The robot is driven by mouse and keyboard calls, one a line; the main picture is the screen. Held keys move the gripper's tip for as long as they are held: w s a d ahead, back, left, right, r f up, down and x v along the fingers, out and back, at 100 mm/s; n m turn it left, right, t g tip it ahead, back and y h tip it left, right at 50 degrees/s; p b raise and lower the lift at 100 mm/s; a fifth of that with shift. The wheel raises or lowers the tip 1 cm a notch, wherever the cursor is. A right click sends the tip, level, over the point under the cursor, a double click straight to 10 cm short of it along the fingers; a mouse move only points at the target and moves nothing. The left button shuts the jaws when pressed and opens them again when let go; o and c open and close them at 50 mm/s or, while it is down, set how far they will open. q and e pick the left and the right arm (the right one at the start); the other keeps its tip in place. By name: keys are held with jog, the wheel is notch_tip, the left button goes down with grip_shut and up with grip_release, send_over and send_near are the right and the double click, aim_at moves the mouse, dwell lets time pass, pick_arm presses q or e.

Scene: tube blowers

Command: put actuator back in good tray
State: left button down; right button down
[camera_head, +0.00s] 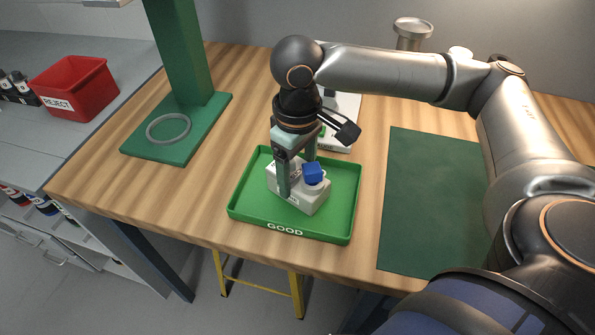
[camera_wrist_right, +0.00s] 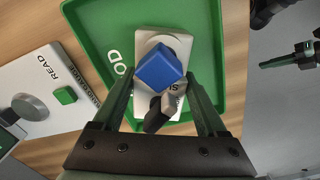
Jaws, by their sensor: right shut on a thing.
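The actuator (camera_head: 309,203) is a white block with a round boss and a blue cube-shaped part on top. It is low inside the green tray marked GOOD (camera_head: 248,215); I cannot tell if its base touches the tray floor. My right gripper (camera_head: 298,185) reaches down over the tray and is shut on the actuator, one finger on each side. In the right wrist view the actuator (camera_wrist_right: 187,52) lies between the two green fingers (camera_wrist_right: 168,98), with the tray (camera_wrist_right: 92,22) beneath it. My left gripper is not in the head view.
A white device (camera_head: 346,108) stands just behind the tray. A green mat (camera_head: 430,200) lies to the right. A green stand with a grey ring (camera_head: 168,127) is at the left. A red REJECT bin (camera_head: 75,86) sits on the grey counter. A metal cup-like fixture (camera_head: 411,32) is at the back.

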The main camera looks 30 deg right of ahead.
aim_at(297, 171)
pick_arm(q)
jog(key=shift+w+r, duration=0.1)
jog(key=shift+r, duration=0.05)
pick_arm(e)
jog(key=shift+c, duration=1.9)
grip_release()
jog(key=shift+f, duration=0.1)
jog(key=shift+o, duration=1.4)
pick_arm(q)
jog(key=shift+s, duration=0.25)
pick_arm(e)
jog(key=shift+o, duration=0.5)
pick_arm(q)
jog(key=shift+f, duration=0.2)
pick_arm(e)
jog(key=shift+r, duration=0.45)
pick_arm(q)
jog(key=p, duration=0.1)
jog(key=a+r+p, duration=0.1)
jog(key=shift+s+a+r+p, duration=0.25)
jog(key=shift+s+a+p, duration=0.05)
pick_arm(e)
notch_tip(297, 171, up, 12)
jog(key=shift+f, duration=0.25)
